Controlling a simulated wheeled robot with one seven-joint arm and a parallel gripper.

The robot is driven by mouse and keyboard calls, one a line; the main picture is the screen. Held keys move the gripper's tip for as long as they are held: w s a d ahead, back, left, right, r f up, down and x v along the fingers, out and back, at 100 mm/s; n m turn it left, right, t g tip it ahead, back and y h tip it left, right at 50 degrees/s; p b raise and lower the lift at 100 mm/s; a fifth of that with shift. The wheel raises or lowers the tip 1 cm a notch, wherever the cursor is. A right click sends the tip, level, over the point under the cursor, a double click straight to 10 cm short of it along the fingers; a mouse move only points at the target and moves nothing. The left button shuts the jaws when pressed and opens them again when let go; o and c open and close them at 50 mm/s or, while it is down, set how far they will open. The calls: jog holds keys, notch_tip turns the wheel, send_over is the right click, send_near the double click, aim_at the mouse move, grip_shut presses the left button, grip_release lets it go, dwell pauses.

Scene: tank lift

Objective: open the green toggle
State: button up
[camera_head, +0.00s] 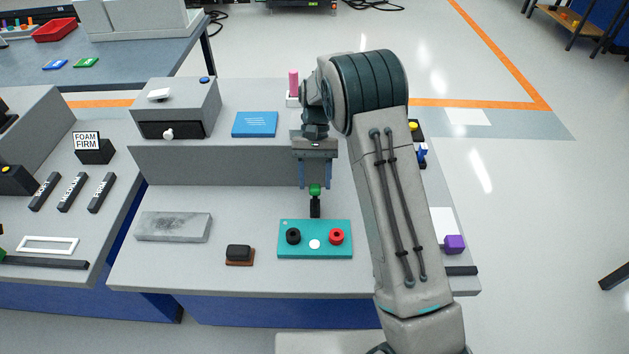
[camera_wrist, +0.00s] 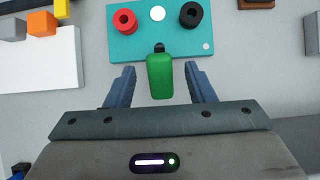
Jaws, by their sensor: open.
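The green toggle (camera_head: 314,190) has a green top on a black stem and stands behind the teal panel on the bench. In the wrist view the green toggle (camera_wrist: 160,77) lies between the two blue fingers of my gripper (camera_wrist: 159,70), with a gap on either side. In the head view my gripper (camera_head: 315,184) points down over the toggle, its fingers spread at about the height of the green top. My gripper is open and holds nothing. The far side of the toggle and its base are partly hidden.
The teal panel (camera_head: 315,251) carries a black knob (camera_head: 293,236), a red knob (camera_head: 337,236) and a white disc. A grey raised ledge (camera_head: 220,165) stands behind. A grey slab (camera_head: 173,227), a black-and-brown block (camera_head: 239,255) and a purple cube (camera_head: 454,244) lie around.

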aim_at(318, 186)
jog(key=r, duration=0.3)
jog(key=shift+d+r+b, duration=0.15)
jog(key=shift+d+b, duration=0.2)
jog(key=shift+b, duration=0.05)
jog(key=s+d+r+b, duration=0.1)
jog(key=s+d+r, duration=0.2)
jog(key=d+r, duration=0.3)
jog(key=d, duration=0.4)
jog(key=shift+s+d+r+b, duration=0.2)
jog(key=shift+d+r+b, duration=0.05)
jog(key=shift+b, duration=0.1)
jog(key=s+d+r+t, duration=0.1)
jog(key=s+t, duration=0.3)
jog(key=s, duration=0.6)
jog(key=s+d+r+t, duration=0.1)
jog(key=s+r+t, duration=0.2)
jog(key=s, duration=0.7)
jog(key=t, duration=0.2)
jog(key=shift+s+t, duration=0.15)
jog(key=shift+t, duration=0.15)
jog(key=shift+r, duration=0.15)
